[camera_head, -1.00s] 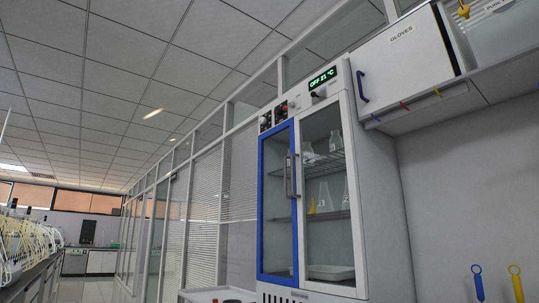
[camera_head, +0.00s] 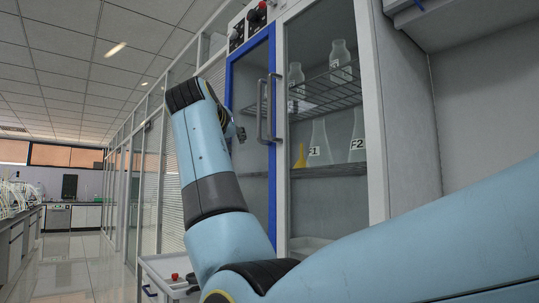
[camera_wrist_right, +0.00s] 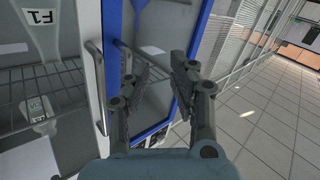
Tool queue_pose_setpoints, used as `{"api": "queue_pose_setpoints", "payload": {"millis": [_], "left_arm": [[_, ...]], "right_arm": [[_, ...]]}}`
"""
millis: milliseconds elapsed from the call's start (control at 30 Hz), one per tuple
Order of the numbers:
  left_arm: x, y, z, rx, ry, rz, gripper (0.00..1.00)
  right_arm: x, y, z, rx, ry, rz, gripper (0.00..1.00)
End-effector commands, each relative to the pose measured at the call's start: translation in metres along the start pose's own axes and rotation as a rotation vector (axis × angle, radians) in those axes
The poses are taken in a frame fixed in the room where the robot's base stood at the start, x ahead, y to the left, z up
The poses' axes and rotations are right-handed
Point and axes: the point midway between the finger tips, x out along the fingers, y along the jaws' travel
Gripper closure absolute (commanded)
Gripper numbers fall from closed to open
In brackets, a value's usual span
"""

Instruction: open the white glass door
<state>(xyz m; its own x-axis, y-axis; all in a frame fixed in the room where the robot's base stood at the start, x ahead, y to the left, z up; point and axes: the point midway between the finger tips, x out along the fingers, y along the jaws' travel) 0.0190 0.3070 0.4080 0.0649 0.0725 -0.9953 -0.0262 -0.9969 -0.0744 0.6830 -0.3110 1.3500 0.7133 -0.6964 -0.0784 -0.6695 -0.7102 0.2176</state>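The white-framed glass door (camera_head: 371,110) is the right door of the tall cabinet and looks closed. Its vertical metal handle (camera_head: 273,108) is at its left edge; it also shows in the right wrist view (camera_wrist_right: 98,85). The blue-framed glass door (camera_head: 272,190) is beside it and looks closed, with its own handle (camera_head: 261,110) close by. My right gripper (camera_head: 239,132) is in front of the blue door, left of both handles. In the right wrist view the gripper (camera_wrist_right: 160,68) is open and empty, with the white door's handle outside its fingers. My left gripper is not in view.
Flasks and a yellow item (camera_head: 300,157) stand on shelves behind the white door's glass. A white trolley (camera_head: 160,268) stands low at the left of the cabinet. The tiled aisle (camera_head: 75,262) at the left is clear. A cupboard (camera_head: 428,16) hangs at upper right.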

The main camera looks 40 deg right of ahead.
Motion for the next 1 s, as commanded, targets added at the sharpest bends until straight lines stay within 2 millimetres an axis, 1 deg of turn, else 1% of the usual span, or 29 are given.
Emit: {"api": "queue_pose_setpoints", "payload": {"millis": [33,100,200,233,300,367,467,700,800,900,1000], "left_arm": [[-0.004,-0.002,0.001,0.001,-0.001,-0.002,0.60],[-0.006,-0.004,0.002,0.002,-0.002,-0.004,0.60],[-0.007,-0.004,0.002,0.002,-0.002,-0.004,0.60],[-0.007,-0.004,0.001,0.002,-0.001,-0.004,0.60],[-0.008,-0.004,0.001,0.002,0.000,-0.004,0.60],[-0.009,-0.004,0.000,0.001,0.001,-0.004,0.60],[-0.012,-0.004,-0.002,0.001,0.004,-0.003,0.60],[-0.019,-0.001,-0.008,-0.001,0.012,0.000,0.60],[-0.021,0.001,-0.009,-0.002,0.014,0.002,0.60],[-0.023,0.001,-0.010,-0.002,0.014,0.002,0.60],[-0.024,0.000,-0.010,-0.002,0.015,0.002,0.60]], "right_arm": [[-0.016,0.025,-0.037,0.063,0.025,0.037,0.77],[-0.033,0.053,-0.069,0.132,0.045,0.082,0.77],[-0.049,0.079,-0.094,0.197,0.059,0.122,0.77],[-0.052,0.084,-0.098,0.209,0.061,0.129,0.77],[-0.052,0.091,-0.104,0.223,0.065,0.139,0.77],[-0.047,0.093,-0.105,0.226,0.065,0.143,0.77],[-0.031,0.096,-0.106,0.224,0.064,0.145,0.77],[0.017,0.103,-0.109,0.222,0.065,0.143,0.77],[0.033,0.104,-0.109,0.222,0.064,0.141,0.77],[0.043,0.105,-0.109,0.223,0.065,0.140,0.77],[0.049,0.106,-0.109,0.224,0.065,0.139,0.77]]}}
